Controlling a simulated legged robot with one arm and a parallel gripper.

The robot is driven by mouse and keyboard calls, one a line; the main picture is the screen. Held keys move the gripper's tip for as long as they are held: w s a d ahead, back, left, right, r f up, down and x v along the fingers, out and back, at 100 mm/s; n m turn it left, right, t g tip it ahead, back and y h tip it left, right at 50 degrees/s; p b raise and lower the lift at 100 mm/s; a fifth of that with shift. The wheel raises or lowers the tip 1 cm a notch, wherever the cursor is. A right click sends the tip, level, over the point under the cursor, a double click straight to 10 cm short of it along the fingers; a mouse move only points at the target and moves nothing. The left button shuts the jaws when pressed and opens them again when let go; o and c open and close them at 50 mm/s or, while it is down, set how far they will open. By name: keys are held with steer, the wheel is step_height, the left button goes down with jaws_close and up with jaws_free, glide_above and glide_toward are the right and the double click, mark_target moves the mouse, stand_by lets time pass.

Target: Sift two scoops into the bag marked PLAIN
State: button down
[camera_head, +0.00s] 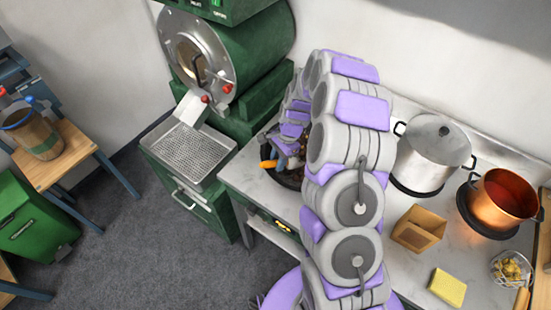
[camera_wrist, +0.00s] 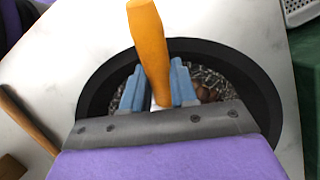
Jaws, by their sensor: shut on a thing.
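My gripper (camera_wrist: 158,90) is shut on an orange handle (camera_wrist: 150,40), with a blue finger on each side of it. The handle stands up from the jaws; the tool's lower end is hidden behind the gripper. Below is a round black pan (camera_wrist: 262,92) with brown chestnuts (camera_wrist: 205,92) over a dark, speckled bed. In the head view my gripper (camera_head: 284,160) is at the pan (camera_head: 291,182), mostly covered by my arm, and the orange handle (camera_head: 267,164) sticks out left. An open brown paper bag or box (camera_head: 418,229) stands on the counter; no marking is readable.
A steel pot (camera_head: 432,155) and a glowing copper pot (camera_head: 503,198) stand at the back right. A yellow sponge (camera_head: 448,287) and a small bowl (camera_head: 510,268) are in front. A green roaster (camera_head: 240,55) with a perforated tray (camera_head: 187,152) stands left of the counter (camera_head: 240,178).

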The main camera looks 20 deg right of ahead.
mark_target(295, 162)
steer(key=shift+w+d+f+h+b, duration=0.1)
steer(key=shift+d+f+h+b, duration=0.15)
steer(key=shift+f, duration=0.4)
steer(key=shift+w+d+f+h+b, duration=0.15)
steer(key=shift+d+f+h, duration=0.2)
steer(key=shift+f, duration=0.25)
steer(key=shift+w+d+f+b, duration=0.2)
steer(key=shift+d+b, duration=0.1)
steer(key=shift+d, duration=0.35)
steer(key=shift+t+h, duration=0.3)
steer(key=shift+h, duration=0.1)
steer(key=d, duration=0.2)
steer(key=w+d, duration=0.1)
steer(key=d, duration=0.1)
steer(key=shift+w+f, duration=0.15)
steer(key=shift+f, duration=0.05)
steer(key=shift+w+d+r+h, duration=0.2)
steer(key=shift+d+h, duration=0.1)
steer(key=shift+d, duration=0.35)
steer(key=shift+s+a+r+t+h, duration=0.15)
steer(key=shift+a+r+t+h, duration=0.3)
steer(key=shift+h, duration=1.05)
steer(key=shift+a+v, duration=0.15)
steer(key=shift+v, duration=0.85)
steer(key=shift+a+v, duration=0.15)
steer(key=shift+v, duration=0.85)
steer(key=shift+s, duration=0.1)
steer(key=shift+f+b, duration=0.1)
steer(key=shift+b, duration=0.25)
